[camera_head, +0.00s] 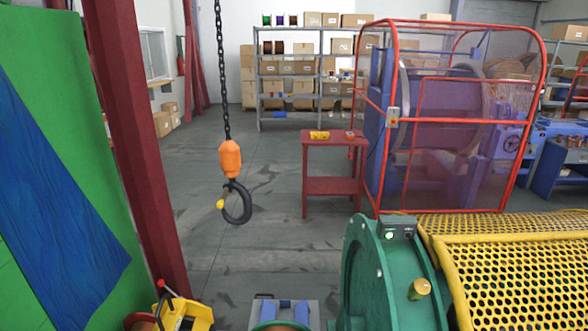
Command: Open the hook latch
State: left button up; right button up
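A dark crane hook (237,208) hangs from a black chain (223,75) left of centre in the head view, below an orange block (230,158). A small yellow latch piece (221,204) shows at the left side of the hook's mouth. It is too small to tell for sure whether the latch is shut or open. The hook hangs free above the grey floor, with nothing seen in it. Neither of my grippers shows in this view.
A dark red column (138,150) and a green panel (50,150) stand at left. A green machine housing (390,285) with a yellow mesh guard (530,270) fills the lower right. A red table (333,175) stands behind the hook. The floor around the hook is clear.

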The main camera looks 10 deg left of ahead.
aim_at(219, 205)
jog(key=i, duration=2.2)
jog(key=i+u, duration=0.35)
jog(key=u, duration=0.15)
jog(key=i+l+u, duration=0.25)
jog(key=u, duration=0.2)
jog(key=i+l+u, duration=0.35)
jog(key=u, duration=2.6)
jog(key=l, duration=0.1)
